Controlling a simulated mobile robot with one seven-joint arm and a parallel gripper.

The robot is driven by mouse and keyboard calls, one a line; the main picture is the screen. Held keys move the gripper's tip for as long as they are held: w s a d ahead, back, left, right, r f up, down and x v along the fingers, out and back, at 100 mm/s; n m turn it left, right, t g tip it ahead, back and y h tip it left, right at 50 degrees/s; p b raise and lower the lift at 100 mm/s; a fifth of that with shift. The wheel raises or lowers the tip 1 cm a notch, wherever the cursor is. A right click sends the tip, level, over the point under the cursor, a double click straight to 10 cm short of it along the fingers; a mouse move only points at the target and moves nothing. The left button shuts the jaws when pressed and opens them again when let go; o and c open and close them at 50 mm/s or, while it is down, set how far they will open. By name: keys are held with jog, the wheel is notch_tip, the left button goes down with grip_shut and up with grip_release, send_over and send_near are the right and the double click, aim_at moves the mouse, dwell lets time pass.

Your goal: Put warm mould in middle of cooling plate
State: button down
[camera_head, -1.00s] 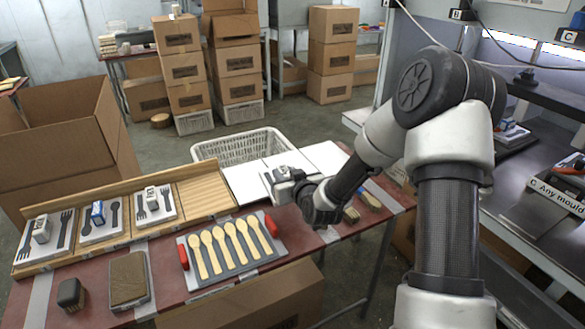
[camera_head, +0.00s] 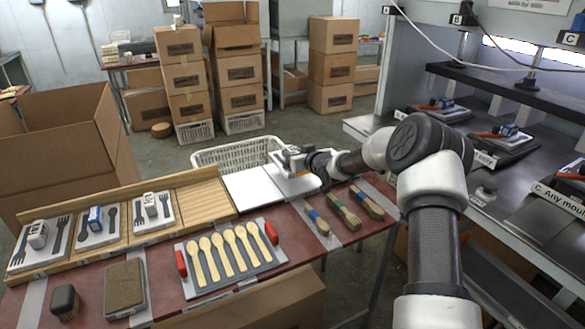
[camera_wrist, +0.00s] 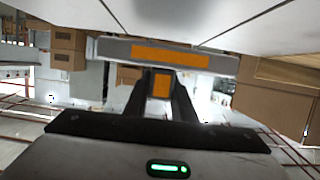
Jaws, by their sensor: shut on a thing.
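The warm mould shows in the wrist view as a grey slab with an orange panel (camera_wrist: 170,55) and a small orange-faced grip. My gripper (camera_wrist: 161,82) is shut on that grip. In the head view, orange on the mould (camera_head: 300,175) shows beside my gripper (camera_head: 292,158), over the right part of a white, seamed plate, which appears to be the cooling plate (camera_head: 245,190). Whether the mould touches the plate cannot be told. The gripper and arm hide part of the plate. In the wrist view, the seamed pale surface (camera_wrist: 190,12) spreads beyond the mould.
A spoon tray (camera_head: 190,290) and brushes (camera_head: 343,212) lie in front. A white basket (camera_head: 235,150) is behind. The press bench (camera_head: 510,175) is at right. The plate's left part is clear.

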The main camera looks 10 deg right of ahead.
jog(key=shift+f+b, duration=0.45)
jog(key=shift+f, duration=1.35)
jog(key=shift+f, duration=0.2)
jog(key=c, duration=1.5)
grip_release()
jog(key=shift+f, duration=0.15)
jog(key=shift+r, duration=0.3)
jog(key=p+v, duration=0.2)
jog(key=v, duration=1)
jog(key=shift+f, duration=0.15)
